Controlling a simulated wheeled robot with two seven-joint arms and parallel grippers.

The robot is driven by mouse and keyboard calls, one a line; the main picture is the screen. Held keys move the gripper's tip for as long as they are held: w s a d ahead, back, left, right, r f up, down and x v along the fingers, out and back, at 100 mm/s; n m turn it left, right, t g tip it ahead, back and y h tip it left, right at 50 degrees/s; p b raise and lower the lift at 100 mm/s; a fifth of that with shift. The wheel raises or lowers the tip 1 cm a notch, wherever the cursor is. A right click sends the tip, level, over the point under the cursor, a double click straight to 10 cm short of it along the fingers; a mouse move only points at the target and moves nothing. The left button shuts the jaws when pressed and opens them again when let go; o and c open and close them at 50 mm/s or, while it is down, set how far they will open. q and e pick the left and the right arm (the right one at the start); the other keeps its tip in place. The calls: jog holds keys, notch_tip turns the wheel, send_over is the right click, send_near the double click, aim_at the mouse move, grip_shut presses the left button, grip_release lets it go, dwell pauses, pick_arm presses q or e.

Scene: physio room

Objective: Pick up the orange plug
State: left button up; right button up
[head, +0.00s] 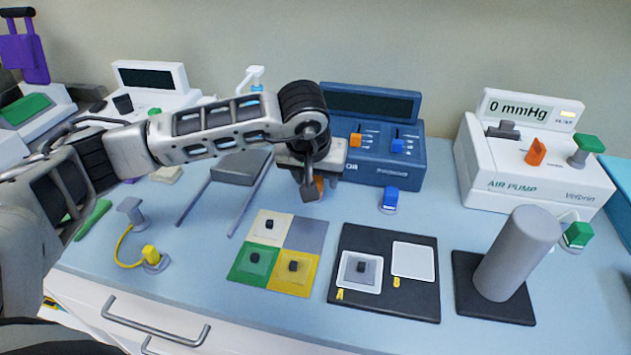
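My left arm reaches in from the left, and my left gripper (312,188) points down in front of the blue device. A small piece of the orange plug (320,185) shows beside and behind the dark near finger. The rest of the plug is hidden by the gripper. I cannot tell whether the fingers are closed on it or only around it, nor whether it touches the table. My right gripper is not in view.
The blue device (372,178) stands just behind the gripper, with a blue plug (389,199) to the right. A coloured tile board (303,234) and a black tray (425,305) lie in front. A grey cylinder (517,252) and the air pump (530,185) stand right.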

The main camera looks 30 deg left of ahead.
pick_arm(q)
jog(key=shift+w+f, duration=0.2)
jog(key=shift+f, duration=0.25)
jog(key=shift+c, duration=0.3)
jog(key=c, duration=0.8)
jog(key=shift+r, duration=0.1)
